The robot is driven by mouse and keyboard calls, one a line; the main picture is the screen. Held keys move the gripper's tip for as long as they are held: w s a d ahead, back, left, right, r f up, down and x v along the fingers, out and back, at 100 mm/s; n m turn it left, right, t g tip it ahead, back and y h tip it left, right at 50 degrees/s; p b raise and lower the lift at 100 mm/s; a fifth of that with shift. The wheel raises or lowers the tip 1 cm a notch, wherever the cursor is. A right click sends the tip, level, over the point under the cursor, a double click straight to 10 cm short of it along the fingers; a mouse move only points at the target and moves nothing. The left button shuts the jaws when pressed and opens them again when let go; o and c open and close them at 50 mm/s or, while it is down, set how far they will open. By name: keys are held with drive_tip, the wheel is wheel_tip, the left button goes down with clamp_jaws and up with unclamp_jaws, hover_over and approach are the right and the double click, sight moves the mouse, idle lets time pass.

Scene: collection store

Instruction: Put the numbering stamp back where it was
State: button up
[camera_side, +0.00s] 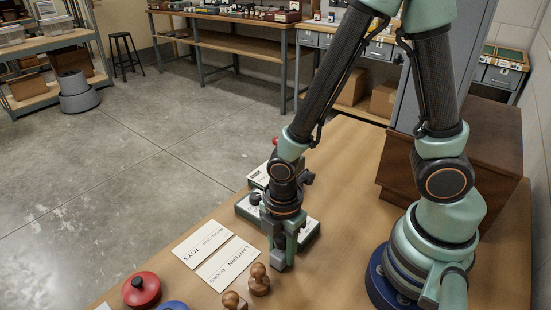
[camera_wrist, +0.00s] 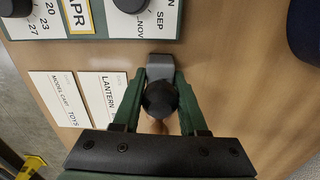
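The numbering stamp (camera_wrist: 160,68) has a grey metal body and a round black knob. In the wrist view it sits between my gripper's two green fingers, with the fingertips against both sides of its body. My gripper (camera_side: 281,246) points down over the wooden table in the side view, and the stamp's grey body (camera_side: 278,261) shows below the fingers. I cannot tell whether its base touches the table.
Two wooden-handled stamps (camera_side: 260,280) stand just in front of my gripper. A red round item with a black knob (camera_side: 141,289) and a blue item (camera_side: 173,305) are at front left. Boards with black knobs (camera_side: 309,231) lie behind. A brown wooden box (camera_side: 490,146) stands at right.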

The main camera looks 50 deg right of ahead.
drive_tip(key=o, duration=0.4)
drive_tip(key=shift+c, duration=0.2)
wheel_tip(320, 180, up, 12)
drive_tip(key=shift+w+r, duration=0.1)
drive_tip(key=shift+r, duration=0.05)
drive_tip(key=w+d+r+m+t, duration=0.2)
drive_tip(key=d+r+m, duration=0.3)
drive_tip(key=m, duration=0.3)
drive_tip(key=w+d+r+m+t, duration=0.2)
drive_tip(key=d+r+m, duration=0.3)
drive_tip(key=m, duration=0.4)
drive_tip(key=shift+w+d+r+t, duration=0.2)
drive_tip(key=shift+r+t, duration=0.25)
drive_tip(key=shift+t, duration=0.35)
